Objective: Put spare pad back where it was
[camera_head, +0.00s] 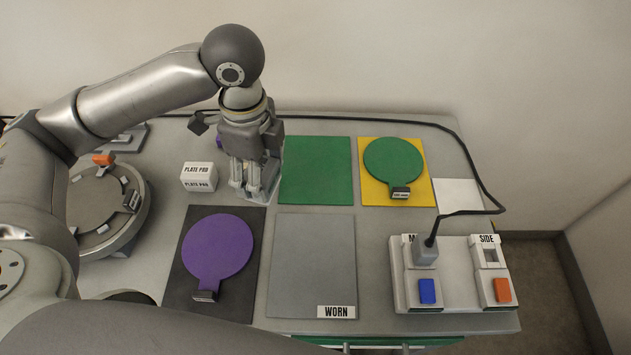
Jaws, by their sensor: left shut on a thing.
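My left gripper (258,192) points down at the back of the cart top, left of the bare green mat (316,170). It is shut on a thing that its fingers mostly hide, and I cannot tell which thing. A small purple patch (219,142) shows just behind the gripper, its shape hidden. A purple round pad (219,246) with a dark tagged tab lies on the black mat (184,290). A green round pad (393,160) with a similar tab lies on the yellow mat (367,190). The grey mat (313,262) labelled WORN is bare. My right gripper is out of view.
A white PLATE PAD block (198,177) stands left of the gripper. A round heater-like plate (105,205) is at the left. A switch panel (455,258) with blue and orange rockers is at the front right, with a black cable (468,155) plugged in. A white square (458,195) lies behind it.

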